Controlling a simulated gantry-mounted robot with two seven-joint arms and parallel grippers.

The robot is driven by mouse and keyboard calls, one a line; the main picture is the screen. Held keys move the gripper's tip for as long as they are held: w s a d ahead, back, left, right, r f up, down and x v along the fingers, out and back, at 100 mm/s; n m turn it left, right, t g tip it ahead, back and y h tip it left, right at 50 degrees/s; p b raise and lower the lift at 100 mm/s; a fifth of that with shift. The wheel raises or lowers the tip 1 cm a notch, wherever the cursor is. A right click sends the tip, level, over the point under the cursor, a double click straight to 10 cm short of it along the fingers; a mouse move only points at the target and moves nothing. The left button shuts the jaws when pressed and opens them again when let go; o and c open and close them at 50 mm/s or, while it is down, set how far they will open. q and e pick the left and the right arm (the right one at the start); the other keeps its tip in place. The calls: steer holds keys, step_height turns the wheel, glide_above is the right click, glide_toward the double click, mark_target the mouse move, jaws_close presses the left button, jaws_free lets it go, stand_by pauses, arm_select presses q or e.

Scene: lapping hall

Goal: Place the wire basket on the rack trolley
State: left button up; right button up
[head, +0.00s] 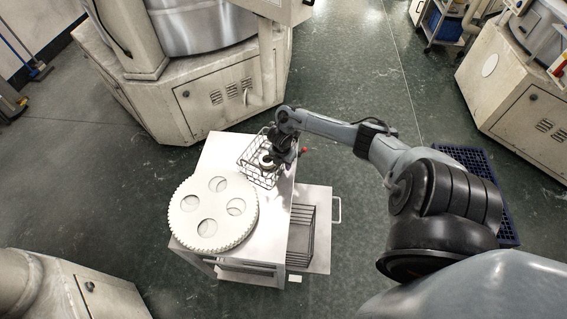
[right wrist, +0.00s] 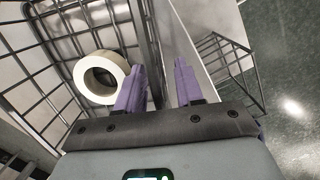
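The wire basket (head: 250,171) stands on a white table, with a white ring (right wrist: 98,78) inside it. In the right wrist view the basket's mesh (right wrist: 40,70) fills the left side. My right gripper (head: 281,163) is at the basket's right side. In the right wrist view its two purple fingers (right wrist: 158,85) are apart, with the basket's side wall running toward the gap between them; contact is unclear. The low rack trolley (head: 320,215), with a handle on its right, stands right of the table and carries a wire rack (head: 300,240). My left gripper is not in view.
A large white toothed disc (head: 213,212) with round holes lies on the white table (head: 216,150) beside the basket. A big machine (head: 215,95) stands behind the table. A dark blue grid pallet (head: 460,158) lies right, partly behind my arm. Green floor is open beyond the trolley.

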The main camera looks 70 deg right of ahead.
steer(key=shift+r, duration=0.1)
steer(key=r+p, duration=0.1)
steer(key=r, duration=0.2)
steer(key=r+p, duration=0.1)
steer(key=r, duration=0.3)
steer(key=a+r+p, duration=0.1)
steer(key=r, duration=0.3)
steer(key=shift+w+a, duration=0.1)
steer(key=shift+w, duration=0.05)
steer(key=shift+a+r+p, duration=0.1)
steer(key=shift+r+p, duration=0.2)
steer(key=shift+r, duration=0.15)
